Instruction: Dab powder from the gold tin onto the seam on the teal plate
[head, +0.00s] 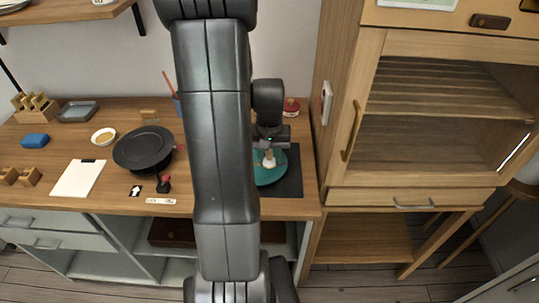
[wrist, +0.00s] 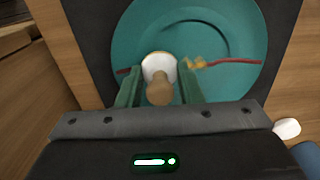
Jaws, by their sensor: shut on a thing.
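My gripper (wrist: 160,72) is shut on a dabber (wrist: 159,92) with a wooden handle and a round white pad. It holds the dabber over the teal plate (wrist: 235,30), and I cannot tell whether the pad touches it. A red seam (wrist: 240,62) crosses the plate; a short stretch just right of the pad is gold, and the part behind the dabber is hidden. In the head view the plate (head: 275,178) lies below my gripper (head: 268,148).
The plate lies on a dark mat (head: 293,185). A small red container (head: 291,107) stands behind it by the cabinet. Left of my arm are a black turntable (head: 144,148), a small bowl (head: 103,136) and a white sheet (head: 78,178). My arm hides the counter's middle.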

